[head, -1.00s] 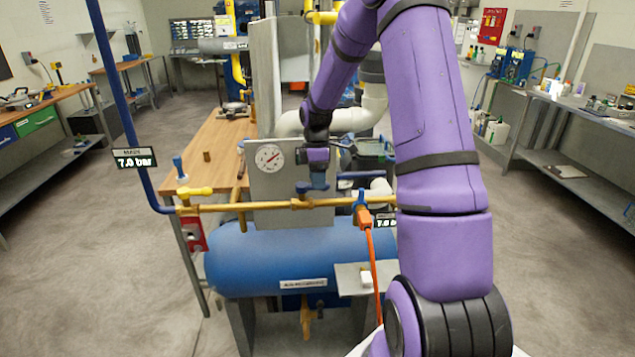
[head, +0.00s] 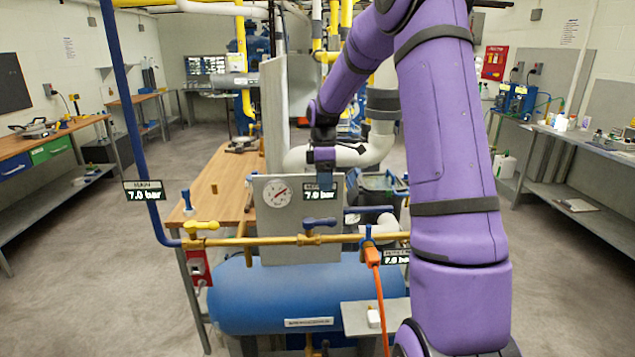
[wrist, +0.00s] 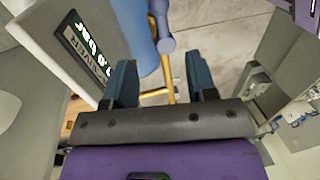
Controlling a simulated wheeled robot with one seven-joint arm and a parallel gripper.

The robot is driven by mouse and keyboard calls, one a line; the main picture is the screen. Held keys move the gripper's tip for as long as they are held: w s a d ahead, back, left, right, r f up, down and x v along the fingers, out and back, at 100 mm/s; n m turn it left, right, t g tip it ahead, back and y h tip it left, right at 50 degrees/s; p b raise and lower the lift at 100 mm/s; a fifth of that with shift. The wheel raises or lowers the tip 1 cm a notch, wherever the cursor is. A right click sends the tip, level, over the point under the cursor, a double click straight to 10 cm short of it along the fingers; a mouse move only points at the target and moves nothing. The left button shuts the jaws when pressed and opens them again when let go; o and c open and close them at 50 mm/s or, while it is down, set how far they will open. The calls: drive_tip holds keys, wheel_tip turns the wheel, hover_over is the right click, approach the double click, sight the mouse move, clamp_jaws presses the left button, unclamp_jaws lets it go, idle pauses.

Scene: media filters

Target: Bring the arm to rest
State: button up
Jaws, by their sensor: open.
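My purple arm (head: 447,150) reaches forward over the pipework and bends down at the wrist. My gripper (wrist: 162,78) is open, its two dark blue fingers apart with nothing held between them. In the head view the gripper (head: 326,182) hangs in front of the grey gauge panel, above the blue-handled valve (head: 318,222) on the brass pipe. A gap shows between the fingers and that handle. In the wrist view a blue handle (wrist: 166,43) and the yellow pipe (wrist: 168,88) show beyond the fingers.
The grey panel (head: 268,235) with a round gauge (head: 278,192) stands close beside the gripper. A blue tank (head: 255,297) lies below the brass pipe (head: 270,241). An orange hose (head: 380,300) hangs at the right. Open floor (head: 90,270) lies left.

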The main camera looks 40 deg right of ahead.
drive_tip(key=s+a+r+m+t+h, duration=0.25)
drive_tip(key=s+a+r+m, duration=0.35)
drive_tip(key=s+a+r, duration=0.75)
drive_tip(key=s+a+r+m+t, duration=0.1)
drive_tip(key=s+a+m+t, duration=0.1)
drive_tip(key=s, duration=0.6)
drive_tip(key=s+a+r+m+t+y, duration=0.1)
drive_tip(key=s+a+m+t, duration=0.1)
drive_tip(key=s+a, duration=0.3)
drive_tip(key=s+m, duration=0.1)
drive_tip(key=s, duration=0.2)
drive_tip(key=shift+s+a+t, duration=0.25)
drive_tip(key=shift+s+t, duration=0.05)
drive_tip(key=shift+t, duration=0.05)
drive_tip(key=shift+r, duration=0.1)
